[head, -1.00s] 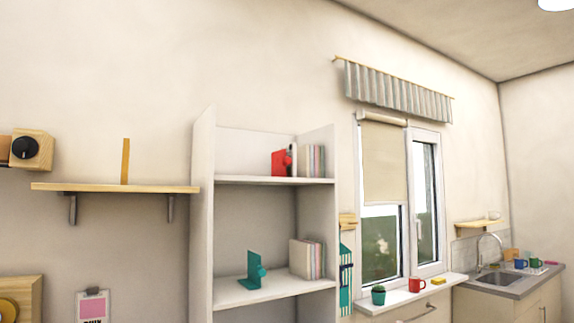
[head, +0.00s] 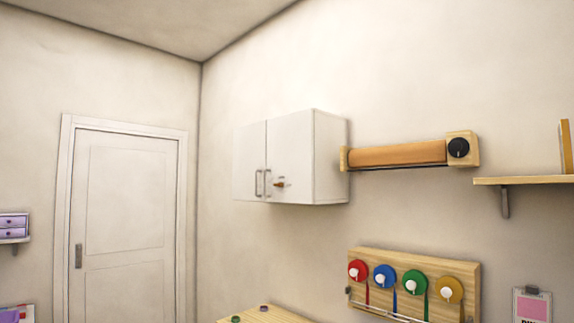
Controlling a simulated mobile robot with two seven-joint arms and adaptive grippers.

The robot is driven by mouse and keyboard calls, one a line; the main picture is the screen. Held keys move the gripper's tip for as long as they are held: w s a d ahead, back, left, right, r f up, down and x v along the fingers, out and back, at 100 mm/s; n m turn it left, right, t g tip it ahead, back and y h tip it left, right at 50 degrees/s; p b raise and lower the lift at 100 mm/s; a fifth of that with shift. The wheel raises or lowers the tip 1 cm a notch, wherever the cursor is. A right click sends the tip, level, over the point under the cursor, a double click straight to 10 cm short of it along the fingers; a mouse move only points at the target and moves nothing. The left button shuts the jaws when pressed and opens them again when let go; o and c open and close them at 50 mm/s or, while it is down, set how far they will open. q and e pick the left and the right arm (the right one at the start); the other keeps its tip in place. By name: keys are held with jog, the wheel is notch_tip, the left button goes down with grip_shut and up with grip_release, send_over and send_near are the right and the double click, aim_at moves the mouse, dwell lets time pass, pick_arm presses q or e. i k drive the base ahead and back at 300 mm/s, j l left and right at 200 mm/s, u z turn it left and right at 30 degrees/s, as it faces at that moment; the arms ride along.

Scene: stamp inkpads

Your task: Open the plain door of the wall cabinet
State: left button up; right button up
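The white wall cabinet (head: 330,160) hangs on the wall in the middle of the head view, its front facing left. It has two doors side by side, both shut. The left door (head: 248,150) is plain, with only an upright grey bar handle (head: 258,184) near its inner lower edge. The right door (head: 290,145) has a like handle (head: 267,184) and a small brown and grey fitting (head: 280,184) beside it, too small to make out. Neither of my grippers is in view.
A wooden holder with a brown roll (head: 395,154) is on the wall right of the cabinet. Below hangs a wooden board (head: 410,260) with several coloured discs. A wooden surface (head: 265,315) lies under the cabinet. A white room door (head: 125,210) is at left.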

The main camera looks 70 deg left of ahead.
aim_at(249, 142)
jog(key=u, duration=2.65)
jog(key=i+j+z, duration=0.1)
jog(key=z, duration=0.55)
jog(key=i+j+z, duration=0.45)
jog(key=j, duration=0.15)
jog(key=j+z, duration=0.25)
jog(key=i+j, duration=0.15)
jog(key=j, duration=0.3)
jog(key=i+j+z, duration=0.1)
jog(key=j, duration=0.35)
jog(key=i+j, duration=0.2)
jog(key=j, duration=0.25)
jog(key=i+j+z, duration=0.15)
jog(key=j, duration=0.3)
jog(key=i+j, duration=0.1)
jog(key=j, duration=0.35)
